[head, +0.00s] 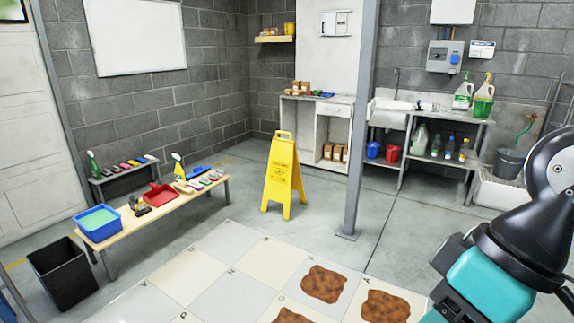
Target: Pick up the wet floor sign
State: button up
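The wet floor sign (279,183) is a yellow A-frame board with a handle slot at its top and dark markings on its face. It stands upright and unfolded on the grey floor, near the middle of the head view, beyond the tiled area. Part of my arm shows at the lower right, in black, white and teal, well apart from the sign. My gripper is not in this view, so its fingers are hidden from me.
A grey post (362,130) stands right of the sign. A wooden bench (150,214) with a blue tub (99,222) is at left, beside a black bin (63,273). Pale tiles (215,285) with brown patches lie in front. Open floor surrounds the sign.

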aim_at(277, 187)
jog(key=u, duration=0.1)
jog(key=i, duration=5.95)
